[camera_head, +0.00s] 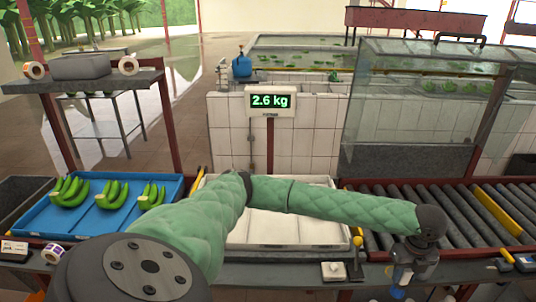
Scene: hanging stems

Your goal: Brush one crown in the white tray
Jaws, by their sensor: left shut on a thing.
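The white tray (290,230) lies at the middle of the bench. Its visible floor is bare, and my green-sleeved left arm crosses over it and hides part of it. My left gripper (401,277) points down at the lower right, beyond the tray's right edge. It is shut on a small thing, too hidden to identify. Three green banana crowns (70,192), (112,195), (151,196) lie in the blue tray (60,223) at the left. I see no crown in the visible part of the white tray. My right gripper is out of view.
A roller conveyor (430,205) runs to the right. A scale display (270,101) reading 2.6 kg stands behind the white tray. A glass-sided hood (410,105) is at the back right. A tape roll (53,254) and a small white block with a knob (333,271) sit along the front.

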